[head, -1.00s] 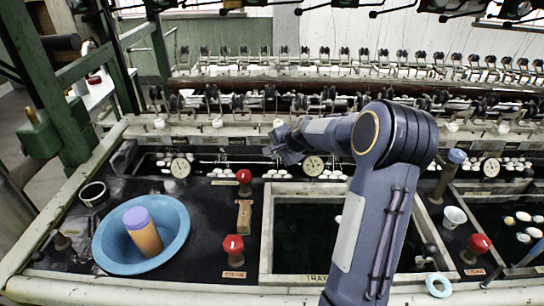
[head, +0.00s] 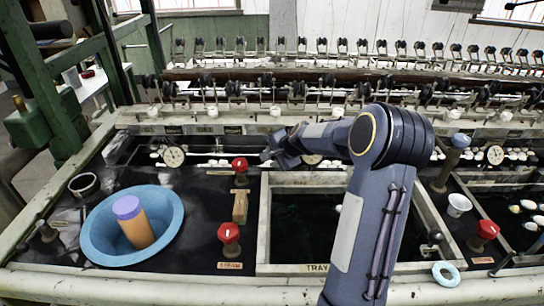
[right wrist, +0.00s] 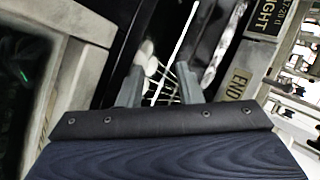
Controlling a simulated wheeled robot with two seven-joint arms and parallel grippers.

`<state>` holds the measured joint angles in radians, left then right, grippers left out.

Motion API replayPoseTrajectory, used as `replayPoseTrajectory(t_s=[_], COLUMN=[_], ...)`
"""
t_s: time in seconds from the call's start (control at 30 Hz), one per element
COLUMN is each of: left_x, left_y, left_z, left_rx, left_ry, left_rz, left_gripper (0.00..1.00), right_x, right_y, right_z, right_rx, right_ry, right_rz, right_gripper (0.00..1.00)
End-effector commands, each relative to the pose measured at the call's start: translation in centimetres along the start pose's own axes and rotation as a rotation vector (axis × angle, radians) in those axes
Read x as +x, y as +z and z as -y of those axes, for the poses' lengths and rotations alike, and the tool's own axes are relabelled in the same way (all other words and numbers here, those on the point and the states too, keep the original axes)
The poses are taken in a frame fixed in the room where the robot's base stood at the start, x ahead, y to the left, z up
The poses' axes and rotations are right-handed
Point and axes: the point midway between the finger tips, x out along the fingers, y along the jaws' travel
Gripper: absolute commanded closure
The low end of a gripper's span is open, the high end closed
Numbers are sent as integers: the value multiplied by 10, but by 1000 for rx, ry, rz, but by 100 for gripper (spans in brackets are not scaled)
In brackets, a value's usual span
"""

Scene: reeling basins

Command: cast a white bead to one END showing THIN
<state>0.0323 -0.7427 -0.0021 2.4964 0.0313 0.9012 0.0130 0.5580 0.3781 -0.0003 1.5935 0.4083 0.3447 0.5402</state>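My right gripper (head: 272,152) reaches over the back trough beside the middle dial (head: 312,160). In the right wrist view the gripper (right wrist: 158,88) has its two fingers apart. White beads (right wrist: 151,65) and thin pale strands show beyond and between the fingers; I see none held. An END label (right wrist: 238,84) is on the ledge to the right of the fingers. More white beads (head: 222,163) lie along the back trough in the head view. The left dial (head: 173,156) and right dial (head: 495,154) also show; their readings are too small to tell. My left gripper is out of view.
A blue basin (head: 98,250) with an orange, purple-topped cylinder (head: 134,222) stands at left. Red knobs (head: 229,233) rise beside the dark tray basin (head: 300,268).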

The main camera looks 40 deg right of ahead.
Motion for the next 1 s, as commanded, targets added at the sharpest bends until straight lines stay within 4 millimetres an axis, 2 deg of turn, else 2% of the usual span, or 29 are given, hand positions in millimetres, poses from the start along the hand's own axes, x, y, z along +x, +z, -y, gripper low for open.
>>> replayPoseTrajectory(t_s=[0.07,0.37,0.8,1.0], left_x=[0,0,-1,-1], left_y=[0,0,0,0], left_z=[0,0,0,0], left_rx=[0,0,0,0], left_ry=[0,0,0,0], left_rz=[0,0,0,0], left_gripper=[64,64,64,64], right_x=[0,-4,-69,-78], right_y=[0,0,0,0], right_z=[0,-1,2,1], right_rx=[0,0,-1,-1], right_ry=[0,2,-4,-3], right_rz=[0,1,-3,-1], right_gripper=[58,58,58,58])
